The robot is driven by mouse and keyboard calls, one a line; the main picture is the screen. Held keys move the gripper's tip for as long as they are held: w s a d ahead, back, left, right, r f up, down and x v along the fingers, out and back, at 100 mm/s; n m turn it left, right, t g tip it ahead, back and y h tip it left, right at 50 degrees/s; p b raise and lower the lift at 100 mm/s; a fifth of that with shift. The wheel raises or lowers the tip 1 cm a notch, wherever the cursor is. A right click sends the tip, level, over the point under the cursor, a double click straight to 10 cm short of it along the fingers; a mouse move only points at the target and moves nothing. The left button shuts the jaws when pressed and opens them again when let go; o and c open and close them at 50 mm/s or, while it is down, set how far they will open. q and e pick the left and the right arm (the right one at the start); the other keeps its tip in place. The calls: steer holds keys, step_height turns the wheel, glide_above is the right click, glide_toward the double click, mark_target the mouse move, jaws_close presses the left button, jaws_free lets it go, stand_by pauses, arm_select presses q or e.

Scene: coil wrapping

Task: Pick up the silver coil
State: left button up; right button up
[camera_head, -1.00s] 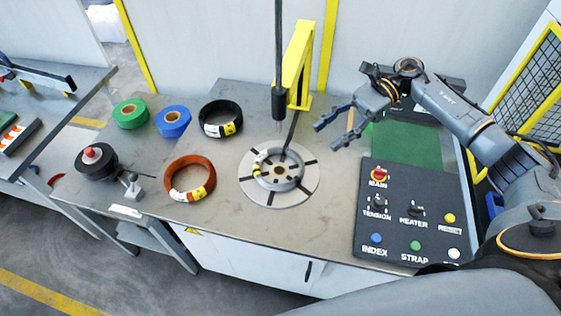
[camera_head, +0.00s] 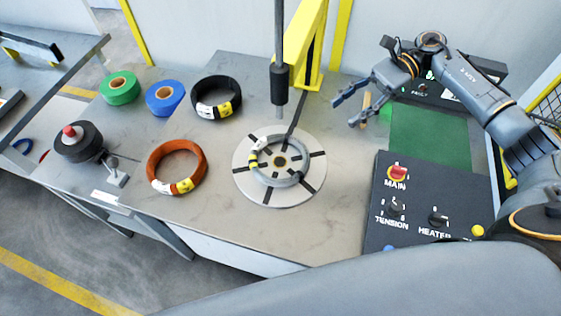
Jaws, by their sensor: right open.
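The silver coil (camera_head: 290,179) lies flat on the round white turntable (camera_head: 308,193) in the middle of the table. It has yellow and white tags on its left side. My right gripper (camera_head: 344,112) is open and empty, above the table to the upper right of the coil and apart from it. Its fingers point left and down. My left gripper is not in view.
A black post (camera_head: 279,85) hangs over the turntable from a yellow frame (camera_head: 307,40). A black coil (camera_head: 216,97), copper coil (camera_head: 176,167), green tape roll (camera_head: 120,87) and blue tape roll (camera_head: 165,98) lie left. A control panel (camera_head: 440,195) stands right.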

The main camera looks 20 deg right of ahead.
steer(key=b, duration=1.2)
glide_toward(297, 174)
steer(key=s+r+v, duration=0.1)
steer(key=v, duration=0.3)
steer(key=shift+w+a+f+b, duration=0.2)
steer(key=shift+w+f+b, duration=0.35)
steer(key=shift+f, duration=0.25)
steer(key=p+x, duration=0.1)
steer(key=x, duration=0.2)
steer(key=p+x, duration=0.2)
steer(key=x, duration=0.2)
steer(key=shift+s+a+r, duration=0.15)
steer(key=shift+a, duration=0.1)
steer(key=shift+s+a+f+p, duration=0.1)
steer(key=shift+a+f+p, duration=0.2)
steer(key=shift+a, duration=0.2)
steer(key=p+x, duration=0.1)
steer(key=x, duration=0.3)
steer(key=shift+a+p, duration=0.3)
steer(key=shift+p, duration=0.1)
steer(key=shift+s+a+f, duration=0.1)
steer(key=shift+a+f, duration=0.15)
steer(key=shift+f, duration=0.05)
jaws_close()
steer(key=shift+r, duration=0.1)
